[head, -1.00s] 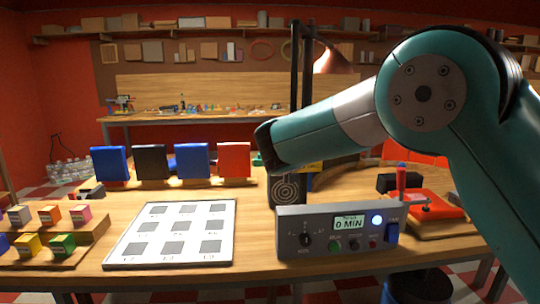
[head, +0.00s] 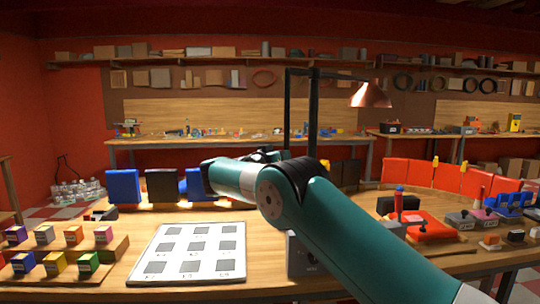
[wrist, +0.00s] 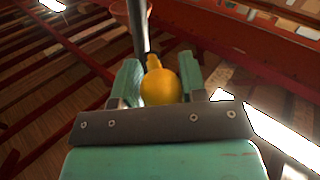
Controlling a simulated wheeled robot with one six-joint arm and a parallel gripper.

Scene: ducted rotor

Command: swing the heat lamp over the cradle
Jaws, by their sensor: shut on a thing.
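The heat lamp has a copper shade (head: 371,95) hanging from a black arm on a dark post (head: 313,115) at the middle of the bench. My gripper (head: 278,155) is beside the post, its fingers mostly hidden in the head view. In the wrist view the teal fingers (wrist: 157,85) are shut on a yellow knob (wrist: 160,86). A dark rod runs up from the knob, and a reddish rim at the top may be the shade. I cannot pick out the cradle for certain; my arm hides part of the bench.
Blue and black panels (head: 161,186) stand at the left rear. A white board with grey squares (head: 152,268) and small coloured blocks (head: 53,262) lie in front. A curved red wall (head: 396,171) and a red tool base (head: 436,232) are at right.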

